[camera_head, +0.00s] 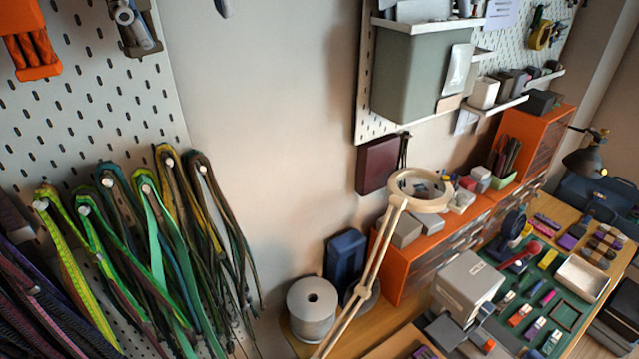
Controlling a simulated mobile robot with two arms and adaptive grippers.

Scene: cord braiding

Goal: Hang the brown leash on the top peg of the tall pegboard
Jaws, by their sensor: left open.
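The tall pegboard (75,130) stands at the left, white with dark slots. Several leashes hang in a row on white pegs in its lower part: maroon, yellow-green (66,262), green, teal, olive and a brownish one (214,205) at the right end. I cannot tell for sure which strap is the brown leash, as they overlap. The board's top is outside the view. Only a small grey tip, likely of my open left gripper (222,8), shows at the top edge, above and apart from the leashes. My right gripper is not in view.
An orange holder (35,50) and a grey-black tool (138,28) are on the pegboard above the leashes. Bare wall (260,120) lies to its right. A lamp (370,250), a grey spool (312,308) and a crowded workbench fill the right.

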